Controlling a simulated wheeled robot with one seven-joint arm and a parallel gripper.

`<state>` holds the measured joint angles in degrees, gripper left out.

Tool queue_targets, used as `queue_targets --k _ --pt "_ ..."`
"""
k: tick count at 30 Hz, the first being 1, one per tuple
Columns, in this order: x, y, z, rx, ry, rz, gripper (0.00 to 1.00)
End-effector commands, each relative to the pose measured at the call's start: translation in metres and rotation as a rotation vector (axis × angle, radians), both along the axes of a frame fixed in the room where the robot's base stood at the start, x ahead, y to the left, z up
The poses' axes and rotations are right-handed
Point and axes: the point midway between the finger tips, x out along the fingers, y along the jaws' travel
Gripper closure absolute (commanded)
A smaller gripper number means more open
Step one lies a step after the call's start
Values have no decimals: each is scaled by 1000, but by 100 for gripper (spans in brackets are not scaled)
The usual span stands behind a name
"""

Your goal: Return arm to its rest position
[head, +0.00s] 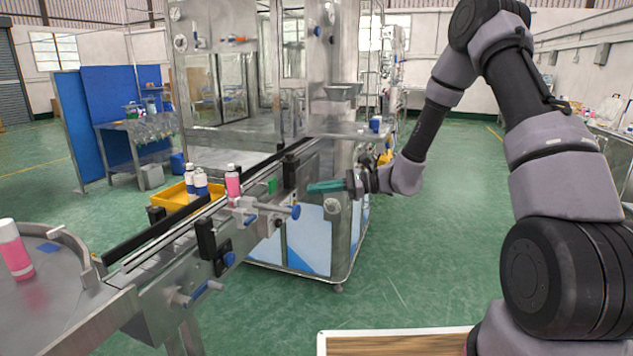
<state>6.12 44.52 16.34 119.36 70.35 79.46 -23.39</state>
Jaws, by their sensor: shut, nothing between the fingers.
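My gripper (326,187) is at the end of my grey and black arm, in the middle of the head view. Its teal fingers are closed together and point left, with nothing held. It is close in the picture to the right end of the conveyor (165,245), beside the machine; I cannot tell whether it touches anything. The arm is stretched forward from the right, bent at the elbow high in the picture. A pink bottle with a white cap (232,183) stands by the conveyor, left of my gripper.
A steel crimping machine (320,235) stands behind my gripper. A yellow tray (172,197) and white-and-blue bottles (201,183) are left of it. Another pink bottle (15,252) stands on a round steel table (70,300). Green floor right of the machine is clear. A wooden-topped surface (400,345) is at the bottom.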

Motion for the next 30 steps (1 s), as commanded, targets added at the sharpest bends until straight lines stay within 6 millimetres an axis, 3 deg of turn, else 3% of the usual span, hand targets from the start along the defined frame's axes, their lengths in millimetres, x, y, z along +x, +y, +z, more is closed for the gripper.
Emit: queue_targets --k 1,3,9,18,30 --pt "-11 -4 20 -49 -56 45 100" --pt "-26 -13 41 -121 -125 106 100" --pt "-72 -43 92 -341 -319 248 100" --pt "-135 -106 152 -702 -609 369 100" --pt "-211 -203 217 -1190 -973 368 100"
